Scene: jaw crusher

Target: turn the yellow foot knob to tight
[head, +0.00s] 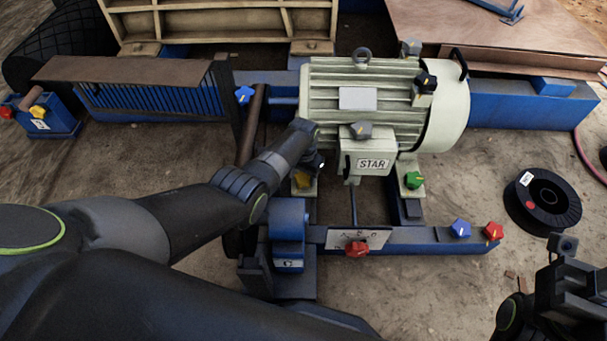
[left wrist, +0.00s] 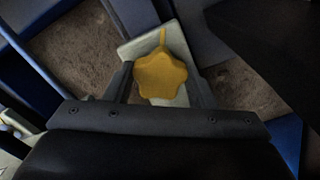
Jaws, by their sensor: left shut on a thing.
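The yellow foot knob (head: 302,180) sits on a pale motor foot, low at the left end of the cream motor (head: 385,100). In the head view my left gripper and wrist partly cover it. In the left wrist view the knob (left wrist: 160,76) is star-shaped, with its pointer toward the top of the picture. My left gripper (left wrist: 160,88) is shut on it, one finger on each side. My right gripper (head: 572,290) is at the lower right, away from the motor, and its fingers do not show clearly.
A green knob (head: 413,180) sits on the motor's right foot. A red knob (head: 357,249) is on a plate on the front blue rail, with blue (head: 461,229) and red (head: 493,231) knobs farther right. A black spool (head: 543,201) lies on the ground at right.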

